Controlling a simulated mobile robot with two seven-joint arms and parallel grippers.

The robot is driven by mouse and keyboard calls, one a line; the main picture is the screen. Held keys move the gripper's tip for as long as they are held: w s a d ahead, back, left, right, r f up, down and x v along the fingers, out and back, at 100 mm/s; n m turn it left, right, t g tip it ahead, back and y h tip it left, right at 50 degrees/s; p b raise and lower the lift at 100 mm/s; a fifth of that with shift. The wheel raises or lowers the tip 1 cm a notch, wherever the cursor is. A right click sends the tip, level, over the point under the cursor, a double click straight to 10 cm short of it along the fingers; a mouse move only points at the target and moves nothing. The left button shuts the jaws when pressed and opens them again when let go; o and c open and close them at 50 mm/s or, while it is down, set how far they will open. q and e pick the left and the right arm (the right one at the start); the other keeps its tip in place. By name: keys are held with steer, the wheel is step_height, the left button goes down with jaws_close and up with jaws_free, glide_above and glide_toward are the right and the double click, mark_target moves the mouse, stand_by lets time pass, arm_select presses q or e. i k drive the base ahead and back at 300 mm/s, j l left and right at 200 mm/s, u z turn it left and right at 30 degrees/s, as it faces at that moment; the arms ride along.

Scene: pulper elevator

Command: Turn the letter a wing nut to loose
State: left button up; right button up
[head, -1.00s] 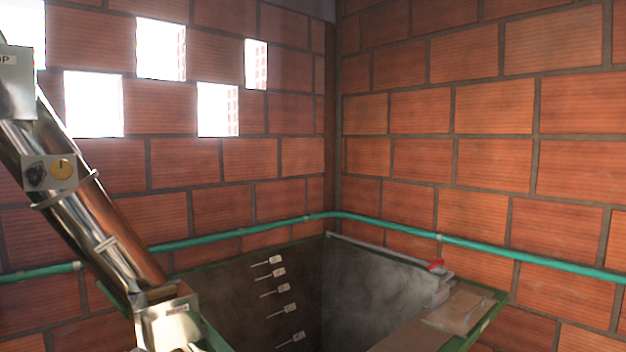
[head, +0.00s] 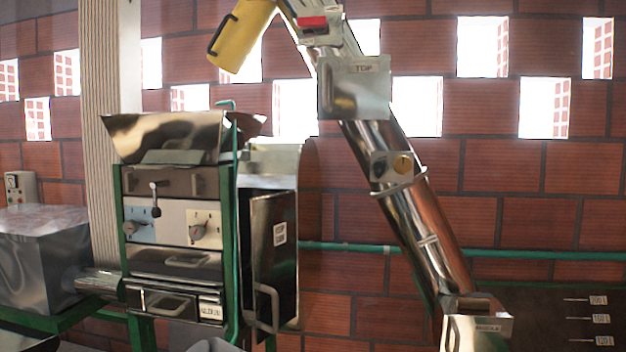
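The pulper (head: 175,182) stands left of centre with a green frame and a metal hopper on top. Its front panel carries two knob-like parts, one on a bluish plate at left (head: 140,230) and one on a pale plate at right (head: 204,231). A small black-knobbed lever (head: 155,198) stands between them. I cannot read a letter A on any part, so I cannot tell which is the wing nut or whether it is tight. Neither gripper is in view.
A yellow bucket-like container (head: 242,35) is at the top. A grey metal box (head: 42,255) is at left. A teal pipe (head: 540,254) runs along the brick wall.

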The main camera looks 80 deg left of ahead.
mark_target(130, 181)
steer(key=u, duration=3.75)
steer(key=l+u, duration=0.15)
steer(key=u, duration=1.25)
steer(key=i+l, duration=0.05)
